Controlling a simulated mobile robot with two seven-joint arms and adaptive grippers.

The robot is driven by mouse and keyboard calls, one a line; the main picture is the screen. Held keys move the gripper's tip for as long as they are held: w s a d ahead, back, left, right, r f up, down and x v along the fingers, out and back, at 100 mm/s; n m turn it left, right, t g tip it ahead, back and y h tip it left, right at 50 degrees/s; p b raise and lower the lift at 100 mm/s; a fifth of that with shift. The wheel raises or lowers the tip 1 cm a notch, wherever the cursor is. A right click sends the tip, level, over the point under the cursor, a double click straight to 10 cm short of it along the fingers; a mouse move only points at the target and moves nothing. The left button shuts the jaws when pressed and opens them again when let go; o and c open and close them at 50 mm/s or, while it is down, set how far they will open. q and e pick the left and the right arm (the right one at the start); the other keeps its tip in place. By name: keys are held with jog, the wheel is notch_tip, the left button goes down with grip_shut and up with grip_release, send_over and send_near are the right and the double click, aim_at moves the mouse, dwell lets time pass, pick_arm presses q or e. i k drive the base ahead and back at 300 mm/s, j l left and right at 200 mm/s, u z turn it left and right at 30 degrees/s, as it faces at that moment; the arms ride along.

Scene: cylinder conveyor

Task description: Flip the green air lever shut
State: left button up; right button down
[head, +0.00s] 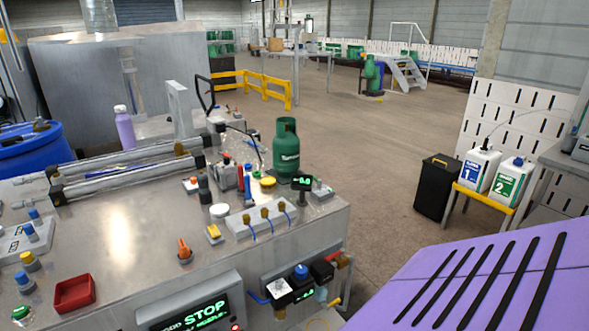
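Neither of my grippers is in view. I cannot clearly pick out a green lever at this size. A cluster of air fittings (300,286) hangs on the front right of the metal machine table (120,232), with a blue knob (301,271) on top. A small teal-green part (322,294) shows at the right of this cluster, but I cannot tell whether it is the lever or how it is turned. A brass fitting with a reddish part (341,261) is at the table's corner.
A valve block (262,219) with several brass fittings, an orange switch (184,250) and a red tray (74,293) are on the top. A black bin (437,187) stands right; open floor lies between.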

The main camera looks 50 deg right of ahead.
aim_at(319, 182)
jog(key=l+u, duration=0.3)
jog(key=l, duration=1.55)
jog(key=k+l, duration=0.1)
jog(key=l, duration=0.7)
jog(key=k+l, duration=0.1)
jog(key=l, duration=0.7)
